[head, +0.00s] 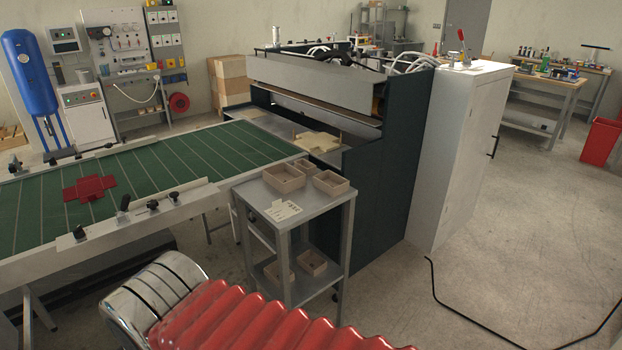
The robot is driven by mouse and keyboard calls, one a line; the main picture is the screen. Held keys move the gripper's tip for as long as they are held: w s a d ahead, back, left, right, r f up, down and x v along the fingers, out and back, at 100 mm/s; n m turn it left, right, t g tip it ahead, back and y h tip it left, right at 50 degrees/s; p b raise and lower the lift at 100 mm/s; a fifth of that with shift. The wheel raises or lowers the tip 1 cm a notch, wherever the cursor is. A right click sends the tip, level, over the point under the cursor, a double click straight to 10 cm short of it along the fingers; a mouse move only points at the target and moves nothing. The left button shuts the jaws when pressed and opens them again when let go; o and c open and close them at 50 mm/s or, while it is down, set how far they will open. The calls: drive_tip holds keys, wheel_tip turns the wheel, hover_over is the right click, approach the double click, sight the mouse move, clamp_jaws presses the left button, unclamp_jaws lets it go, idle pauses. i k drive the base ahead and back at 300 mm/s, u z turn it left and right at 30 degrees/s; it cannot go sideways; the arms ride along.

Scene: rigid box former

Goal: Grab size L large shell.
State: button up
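Several open, beige box shells sit on a grey two-tier cart in the middle of the head view. On the top shelf are a front-left shell (284,179), a front-right shell (331,184) and a small one behind them (304,167). The front-left shell looks the largest. Two more shells, a left one (278,274) and a right one (312,262), are on the lower shelf, partly behind the cart's frame. I cannot read any size mark on the shells. My gripper is not in view.
The cart (254,193) carries a pale card (282,210). A green belt table (150,165) with a red cross-shaped blank (90,188) is left. A dark machine (385,180) holding a cream blank (318,142) stands behind. The floor (530,230) at right is mostly open, with a black cable.

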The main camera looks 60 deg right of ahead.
sight(285, 178)
drive_tip(key=z, duration=1.5)
drive_tip(key=k, duration=1.05)
drive_tip(key=z, duration=0.25)
drive_tip(key=i, duration=1)
drive_tip(key=u, duration=0.05)
